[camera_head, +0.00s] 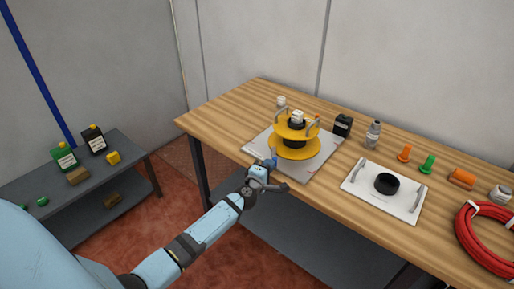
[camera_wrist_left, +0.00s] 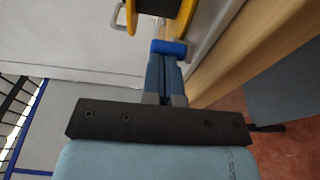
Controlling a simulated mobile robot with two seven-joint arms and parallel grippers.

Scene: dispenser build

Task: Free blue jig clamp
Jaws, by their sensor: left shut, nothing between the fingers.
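The blue jig clamp (camera_wrist_left: 169,47) shows in the left wrist view as a rounded blue bar just beyond my left fingertips. In the head view the blue clamp (camera_head: 275,161) is a small blue spot at the near edge of the grey jig plate (camera_head: 308,172). My left gripper (camera_head: 267,167) is at that edge. In the left wrist view its fingers (camera_wrist_left: 165,62) are together with nothing between them, their tips at or very near the blue bar; whether they touch it I cannot tell. A yellow spool-like assembly (camera_head: 294,151) with a black core stands on the plate. My right gripper is not in view.
A white tray (camera_head: 358,193) with grey handles holds a black disc (camera_head: 387,183). Behind are a black box (camera_head: 343,125), a bottle (camera_head: 373,134), and orange and green parts. A red hose coil (camera_head: 468,238) lies at right. A grey shelf (camera_head: 125,150) stands at left.

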